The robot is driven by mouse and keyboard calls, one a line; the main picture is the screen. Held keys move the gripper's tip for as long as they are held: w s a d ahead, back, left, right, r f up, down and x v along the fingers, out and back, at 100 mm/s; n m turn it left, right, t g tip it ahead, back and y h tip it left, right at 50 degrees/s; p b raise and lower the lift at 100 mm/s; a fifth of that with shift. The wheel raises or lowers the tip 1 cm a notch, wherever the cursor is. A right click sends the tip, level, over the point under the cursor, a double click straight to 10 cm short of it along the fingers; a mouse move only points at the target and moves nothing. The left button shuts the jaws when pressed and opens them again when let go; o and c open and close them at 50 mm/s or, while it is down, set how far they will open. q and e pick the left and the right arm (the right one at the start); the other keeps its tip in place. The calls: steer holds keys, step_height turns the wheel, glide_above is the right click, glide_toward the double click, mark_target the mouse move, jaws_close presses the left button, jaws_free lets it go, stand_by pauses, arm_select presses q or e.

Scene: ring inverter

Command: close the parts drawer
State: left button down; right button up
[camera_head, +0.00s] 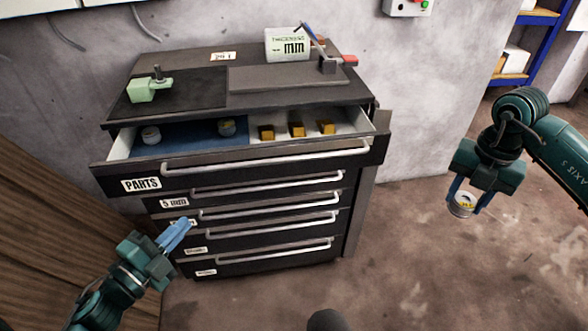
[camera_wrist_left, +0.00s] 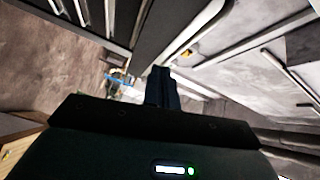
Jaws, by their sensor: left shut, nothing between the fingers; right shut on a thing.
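The parts drawer (camera_head: 240,164) is the top drawer of a dark cabinet and stands pulled open, with a "PARTS" label and a long silver handle (camera_head: 265,158). My right gripper (camera_head: 466,196) is shut on a small round white and yellow piece (camera_head: 462,205), held clear to the right of the cabinet.
Several lower drawers (camera_head: 265,220) look shut. On the cabinet top are a green clamp-like part (camera_head: 148,90), a thickness gauge block (camera_head: 287,44) and a lever device (camera_head: 328,66). A wooden panel (camera_head: 50,180) stands at left. The floor (camera_head: 420,270) right of the cabinet is clear.

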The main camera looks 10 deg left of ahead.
mark_target(189, 154)
steer(key=m, duration=0.1)
steer(key=d+f+m, duration=0.1)
steer(key=m, duration=0.3)
steer(key=shift+w+d+f, duration=0.2)
steer(key=shift+w+d, duration=0.05)
steer(key=shift+w, duration=0.05)
steer(key=m, duration=0.1)
steer(key=d+m, duration=0.1)
steer(key=m, duration=0.1)
steer(key=shift+w+f, duration=0.15)
steer(key=shift+f, duration=0.2)
arm_select(q)
steer(key=w+m, duration=0.1)
steer(key=w, duration=0.3)
steer(key=w+d+m+h, duration=0.1)
steer(key=w, duration=0.3)
steer(key=w+d+r+m+g+p, duration=0.1)
steer(key=w+m, duration=0.1)
steer(key=w, duration=0.2)
steer(key=shift+w+d+h, duration=0.25)
steer(key=shift+w+h, duration=0.05)
steer(key=shift+w, duration=0.05)
steer(key=shift+w+a, duration=0.1)
steer(key=shift+w, duration=0.2)
arm_select(e)
steer(key=shift+r, duration=0.55)
